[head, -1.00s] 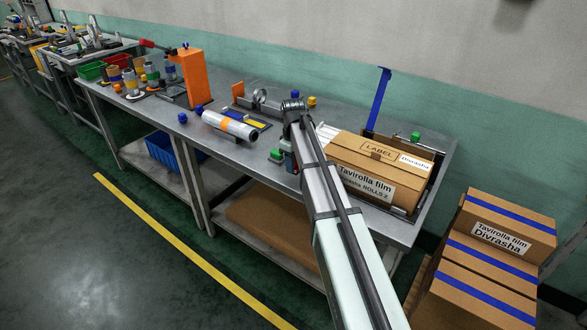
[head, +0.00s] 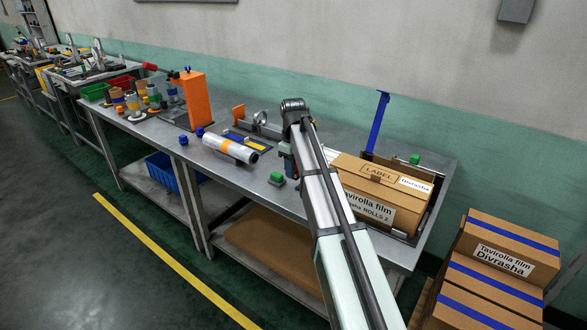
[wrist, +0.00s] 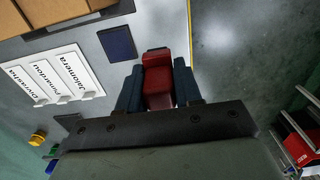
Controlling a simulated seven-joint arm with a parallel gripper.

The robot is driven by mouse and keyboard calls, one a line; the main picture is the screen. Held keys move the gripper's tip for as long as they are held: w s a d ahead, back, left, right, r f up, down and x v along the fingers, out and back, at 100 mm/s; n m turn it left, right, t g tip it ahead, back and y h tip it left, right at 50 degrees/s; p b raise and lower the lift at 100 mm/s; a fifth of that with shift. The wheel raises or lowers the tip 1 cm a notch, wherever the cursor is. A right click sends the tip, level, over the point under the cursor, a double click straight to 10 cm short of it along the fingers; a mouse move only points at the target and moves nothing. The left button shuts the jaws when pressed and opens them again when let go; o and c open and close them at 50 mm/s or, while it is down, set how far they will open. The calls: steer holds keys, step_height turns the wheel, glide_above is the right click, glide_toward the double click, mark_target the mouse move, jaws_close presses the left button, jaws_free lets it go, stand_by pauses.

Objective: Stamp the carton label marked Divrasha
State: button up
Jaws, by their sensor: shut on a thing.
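My gripper (wrist: 158,85) is shut on a red block-like stamp (wrist: 157,62), held between its dark blue fingers. In the head view my arm mostly hides the gripper. In the wrist view a dark blue pad (wrist: 117,42) lies up and left of the stamp, apart from it. Left of that are three white labels, reading Divrasha (wrist: 22,90), an unclear middle name (wrist: 52,80) and Jalomera (wrist: 78,72). The open-bench carton (head: 350,185) stands right of my arm, with a white Divrasha label (head: 415,186) on its top. The stamp's face is hidden.
An orange stand (head: 196,100) is farther left. A blue upright (head: 377,122) rises behind the carton. More cartons (head: 500,255) are stacked at the right, off the bench (head: 240,182).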

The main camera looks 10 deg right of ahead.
steer(key=shift+c, duration=0.7)
steer(key=o, duration=0.3)
steer(key=c, duration=0.3)
steer(key=w+d+f, duration=0.2)
steer(key=w+d, duration=0.4)
steer(key=shift+s+f, duration=0.15)
steer(key=shift+f, duration=1.3)
steer(key=shift+s+f, duration=0.15)
steer(key=shift+f, duration=1.25)
steer(key=shift+f, duration=0.55)
steer(key=shift+r, duration=0.15)
step_height(320, 180, up, 7)
